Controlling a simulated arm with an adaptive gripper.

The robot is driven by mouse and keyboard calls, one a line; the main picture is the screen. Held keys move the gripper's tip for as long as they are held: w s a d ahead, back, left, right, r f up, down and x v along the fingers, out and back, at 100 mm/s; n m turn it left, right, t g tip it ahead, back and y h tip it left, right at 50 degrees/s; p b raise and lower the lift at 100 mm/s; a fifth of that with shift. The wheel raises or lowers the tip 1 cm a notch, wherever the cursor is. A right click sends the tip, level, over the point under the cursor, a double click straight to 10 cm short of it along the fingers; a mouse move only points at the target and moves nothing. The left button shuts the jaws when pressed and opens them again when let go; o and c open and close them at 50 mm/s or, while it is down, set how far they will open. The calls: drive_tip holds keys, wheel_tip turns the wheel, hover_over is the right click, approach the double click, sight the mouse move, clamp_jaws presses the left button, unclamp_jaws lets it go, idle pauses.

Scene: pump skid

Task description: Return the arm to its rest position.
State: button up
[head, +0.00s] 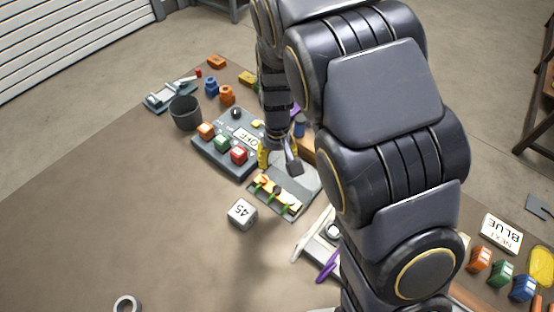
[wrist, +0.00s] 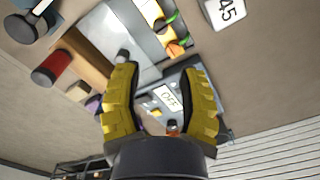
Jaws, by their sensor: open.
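My gripper (head: 279,155) has yellow fingers and hangs over the table near the grey panel in the head view. In the wrist view my gripper (wrist: 165,95) shows its two yellow fingers spread apart with nothing held between them. My dark arm crosses the right half of the head view and hides part of the table behind it.
A grey tray with a yellow strip (head: 275,194) lies just below my gripper. A white "45" cube (head: 242,213) stands beside it. A dark cup (head: 185,112) stands at the left. The left table is mostly clear.

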drive_tip(key=s+d+r, duration=0.2)
drive_tip(key=s+r, duration=0.3)
drive_tip(key=s, duration=0.3)
drive_tip(key=s+d+r+m+g, duration=0.1)
drive_tip(key=s+d+r, duration=0.1)
drive_tip(key=s+r, duration=0.3)
drive_tip(key=s+d+r, duration=0.2)
drive_tip(key=s+r, duration=0.3)
drive_tip(key=s, duration=0.6)
drive_tip(key=shift+s+d+r+g, duration=0.2)
drive_tip(key=shift+s+g, duration=0.1)
drive_tip(key=shift+g, duration=0.1)
